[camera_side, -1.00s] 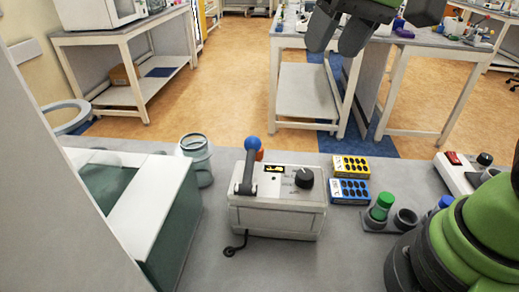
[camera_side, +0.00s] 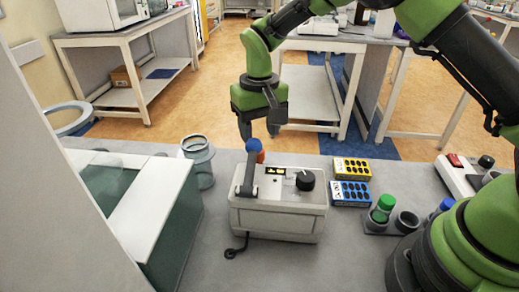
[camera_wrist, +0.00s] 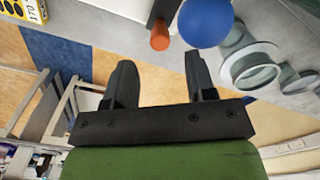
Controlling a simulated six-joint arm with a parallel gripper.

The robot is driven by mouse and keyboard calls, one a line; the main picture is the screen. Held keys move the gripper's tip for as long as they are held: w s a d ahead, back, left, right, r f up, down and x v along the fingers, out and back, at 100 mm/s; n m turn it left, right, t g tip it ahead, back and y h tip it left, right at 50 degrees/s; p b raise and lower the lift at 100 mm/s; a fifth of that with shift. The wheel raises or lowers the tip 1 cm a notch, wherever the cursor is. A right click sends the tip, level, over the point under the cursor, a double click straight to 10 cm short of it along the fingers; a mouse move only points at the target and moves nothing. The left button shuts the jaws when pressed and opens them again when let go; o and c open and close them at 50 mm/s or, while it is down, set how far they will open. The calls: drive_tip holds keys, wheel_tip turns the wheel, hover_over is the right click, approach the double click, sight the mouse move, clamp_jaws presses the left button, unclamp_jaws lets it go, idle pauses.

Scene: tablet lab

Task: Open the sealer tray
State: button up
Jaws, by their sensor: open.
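The sealer (camera_side: 280,215) is a white box on the grey bench in the side view, with a lit yellow display and a black dial. A dark lever (camera_side: 247,178) on its left stands up and ends in a blue ball knob (camera_side: 253,144), with an orange piece (camera_side: 260,157) beside it. My gripper (camera_side: 259,132) points down just above and behind the knob, open and empty. In the wrist view the blue knob (camera_wrist: 206,22) and orange piece (camera_wrist: 160,36) are beyond my open fingers (camera_wrist: 160,60). I cannot make out a separate tray on the sealer.
A clear jar (camera_side: 199,160) stands left of the sealer, near a large white-and-green box (camera_side: 165,215).

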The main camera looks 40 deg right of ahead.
wheel_tip(320, 180, down, 6)
drive_tip(key=shift+r, duration=0.15)
drive_tip(key=shift+d, duration=0.1)
clamp_jaws()
